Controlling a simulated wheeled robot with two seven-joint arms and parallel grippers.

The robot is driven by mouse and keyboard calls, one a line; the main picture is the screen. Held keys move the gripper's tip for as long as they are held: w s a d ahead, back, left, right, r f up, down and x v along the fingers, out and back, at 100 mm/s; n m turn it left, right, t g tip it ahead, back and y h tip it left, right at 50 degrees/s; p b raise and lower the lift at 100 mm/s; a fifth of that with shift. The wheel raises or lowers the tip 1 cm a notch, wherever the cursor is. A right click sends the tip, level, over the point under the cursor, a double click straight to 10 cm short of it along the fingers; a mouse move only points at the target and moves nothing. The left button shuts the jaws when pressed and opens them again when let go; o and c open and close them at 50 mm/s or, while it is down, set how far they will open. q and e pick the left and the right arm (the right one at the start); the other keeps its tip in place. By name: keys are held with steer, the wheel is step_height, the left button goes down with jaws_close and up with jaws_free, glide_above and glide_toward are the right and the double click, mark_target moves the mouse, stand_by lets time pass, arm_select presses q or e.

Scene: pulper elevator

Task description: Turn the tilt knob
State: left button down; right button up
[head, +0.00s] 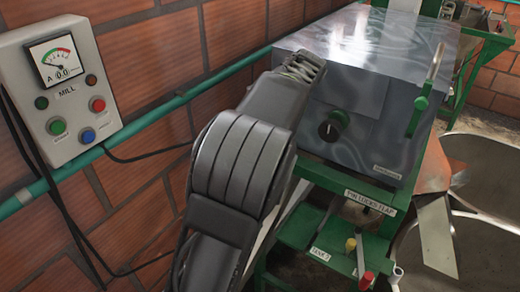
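A round black knob (328,131) with a pale pointer mark sits on the front of a grey metal box (375,55). A green part (340,118) shows just behind the knob. I see no label that names it as the tilt knob. My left arm reaches up from the bottom, left of centre. Its gripper (304,67) is at the box's left top edge, up and left of the knob and apart from it in the picture. The arm hides the gripper's fingers in part, so its opening is unclear. My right gripper is not in view.
A green-based lever (426,90) stands on the box's right side. Below are a green frame with a "PIN LOCKS FLAP" label (370,202), yellow and red handles (366,279), and metal bowls at right. A MILL control box (62,90) and green pipe are on the brick wall.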

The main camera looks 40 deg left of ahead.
arm_select(q)
steer(key=c, duration=0.9)
jaws_free()
steer(key=shift+a+f+m+t, duration=0.1)
steer(key=shift+m+t, duration=0.3)
steer(key=shift+m, duration=0.6)
